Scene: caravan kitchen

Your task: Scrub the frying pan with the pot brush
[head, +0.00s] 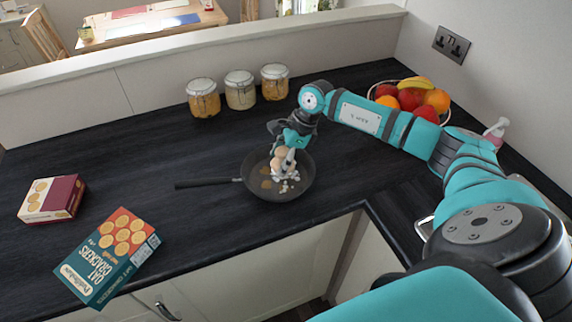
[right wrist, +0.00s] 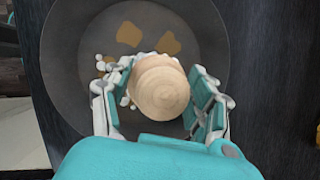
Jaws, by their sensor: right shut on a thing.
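The dark frying pan (head: 303,183) lies on the black worktop with its handle (head: 208,183) pointing left. Brown stains (head: 267,184) and white suds show on its inside; the right wrist view also shows the pan (right wrist: 75,60) with brown patches (right wrist: 129,34). My right gripper (head: 285,165) is over the pan, shut on the pot brush, whose round pale wooden top (right wrist: 160,88) sits between the fingers (right wrist: 160,100). The brush's lower end is hidden; suds lie around it, and I cannot tell whether it touches the pan. My left gripper is not in view.
Several jars stand at the back: one (head: 204,97), another (head: 240,90) and a third (head: 275,82). A fruit bowl (head: 446,121) is behind my right arm. An oat crackers box (head: 108,256) and a smaller box (head: 52,199) lie at left. The worktop between boxes and pan is clear.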

